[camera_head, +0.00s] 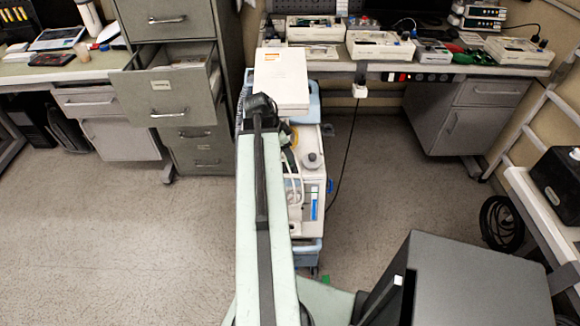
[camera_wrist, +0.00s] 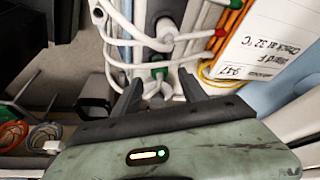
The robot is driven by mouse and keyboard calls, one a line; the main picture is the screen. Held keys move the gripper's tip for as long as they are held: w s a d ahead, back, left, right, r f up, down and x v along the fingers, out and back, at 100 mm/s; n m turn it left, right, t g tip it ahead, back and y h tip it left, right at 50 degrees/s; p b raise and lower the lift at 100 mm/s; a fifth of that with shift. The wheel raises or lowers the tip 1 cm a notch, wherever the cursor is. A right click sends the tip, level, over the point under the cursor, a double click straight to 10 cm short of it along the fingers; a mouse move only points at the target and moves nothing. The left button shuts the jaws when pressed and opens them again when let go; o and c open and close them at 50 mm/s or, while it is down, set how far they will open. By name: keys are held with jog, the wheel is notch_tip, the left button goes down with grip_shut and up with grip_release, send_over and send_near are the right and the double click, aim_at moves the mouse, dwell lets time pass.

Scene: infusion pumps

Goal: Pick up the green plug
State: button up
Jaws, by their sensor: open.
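In the wrist view a small green piece (camera_wrist: 158,72), which looks like the green plug, shows among white tubes, partly hidden by them. My gripper (camera_wrist: 160,84) is open, its two dark fingers pointing towards the tubes on either side of the green piece. I cannot tell how far the fingertips are from it. A smaller green spot (camera_wrist: 236,4) lies at the top right. In the head view my arm reaches over the white machine (camera_head: 313,185) on a cart, and I cannot make out the plug there.
White tubes (camera_wrist: 118,47) crowd around the fingers. A red connector (camera_wrist: 221,32) and a white handwritten label (camera_wrist: 262,45) are to the right. A grey filing cabinet (camera_head: 165,28) with an open drawer stands left of the cart. A desk (camera_head: 400,68) with several pumps stands behind. Floor (camera_head: 130,245) at left is clear.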

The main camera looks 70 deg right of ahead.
jog(key=b+x, duration=0.1)
jog(key=x, duration=0.2)
jog(key=shift+f+b, duration=0.1)
jog(key=shift+b, duration=0.25)
jog(key=shift+r, duration=0.25)
grip_shut()
jog(key=shift+w, duration=0.1)
jog(key=shift+r+p, duration=0.1)
jog(key=shift+p, duration=0.25)
notch_tip(320, 180, up, 10)
jog(key=p, duration=1)
